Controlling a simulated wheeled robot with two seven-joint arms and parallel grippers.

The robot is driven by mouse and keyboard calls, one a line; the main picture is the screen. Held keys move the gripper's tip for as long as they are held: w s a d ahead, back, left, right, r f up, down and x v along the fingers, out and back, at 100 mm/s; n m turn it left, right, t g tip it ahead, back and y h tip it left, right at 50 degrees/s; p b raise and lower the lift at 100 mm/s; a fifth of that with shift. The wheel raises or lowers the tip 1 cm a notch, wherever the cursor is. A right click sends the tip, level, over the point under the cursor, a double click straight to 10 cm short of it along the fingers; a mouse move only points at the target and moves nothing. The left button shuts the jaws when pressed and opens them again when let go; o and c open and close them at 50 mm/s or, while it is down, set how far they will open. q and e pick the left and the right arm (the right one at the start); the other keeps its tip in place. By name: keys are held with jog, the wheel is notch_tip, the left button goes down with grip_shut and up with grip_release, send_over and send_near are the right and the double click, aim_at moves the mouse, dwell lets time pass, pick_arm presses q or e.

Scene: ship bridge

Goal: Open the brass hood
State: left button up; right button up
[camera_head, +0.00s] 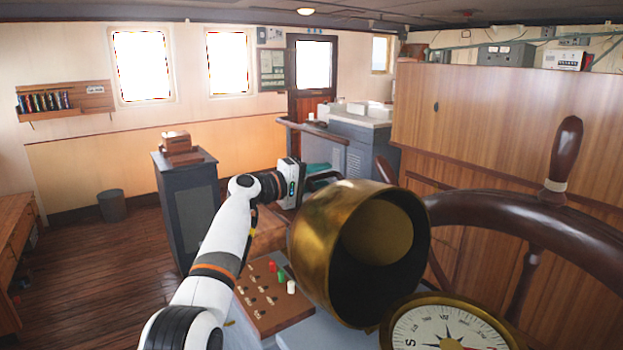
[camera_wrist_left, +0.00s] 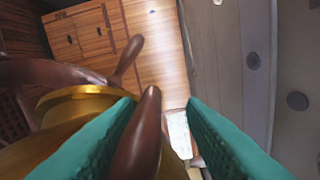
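The brass hood (camera_head: 325,225) is a round gold-coloured shell, tipped back with its dark open mouth towards the head camera. The compass (camera_head: 445,330) shows uncovered in front of it, partly cut off by the lower edge. My left gripper (camera_head: 318,172) is behind the hood, partly hidden by it. In the left wrist view its teal fingers (camera_wrist_left: 160,105) are apart, with a dark wooden handle (camera_wrist_left: 140,135) seen between them; whether it touches them I cannot tell. Brass (camera_wrist_left: 80,103) shows left of the fingers. My right gripper is not in view.
A large wooden steering wheel (camera_head: 580,235) stands close on the right of the hood. A panel with small switches and coloured knobs (camera_head: 268,297) lies left of the hood, under my left arm. A grey cabinet (camera_head: 190,205) stands farther left, with open floor around it.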

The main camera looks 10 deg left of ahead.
pick_arm(q)
jog(key=shift+s+a, duration=0.35)
jog(key=b+v, duration=0.4)
jog(key=v, duration=0.7)
